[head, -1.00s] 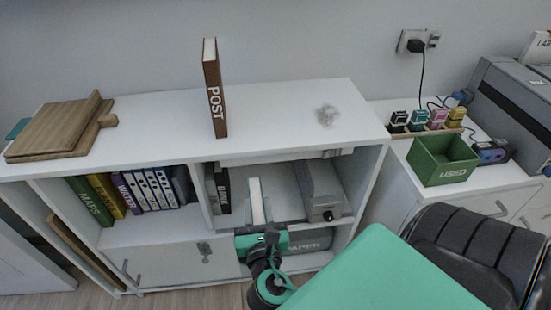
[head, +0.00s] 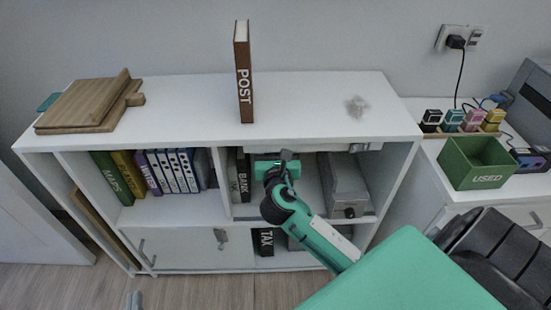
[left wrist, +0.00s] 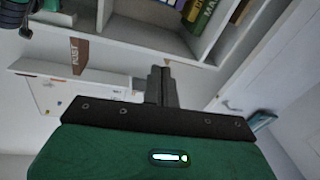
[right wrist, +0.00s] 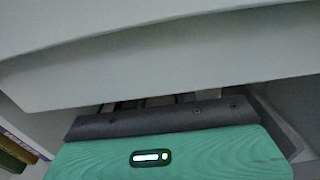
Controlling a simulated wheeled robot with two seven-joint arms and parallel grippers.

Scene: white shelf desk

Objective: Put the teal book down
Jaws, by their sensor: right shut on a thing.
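My right gripper (head: 273,168) is inside the open right compartment of the white shelf desk (head: 325,92), just below its top board. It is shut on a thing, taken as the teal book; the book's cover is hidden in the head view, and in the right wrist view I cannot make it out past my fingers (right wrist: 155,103).
A brown POST book (head: 244,75) stands upright on top. Wooden boards (head: 85,105) lie at the left with a flat teal thing (head: 48,102) beside them. BANK binder (head: 240,178) and a grey box (head: 346,185) flank my right gripper. The top between POST and boards is clear.

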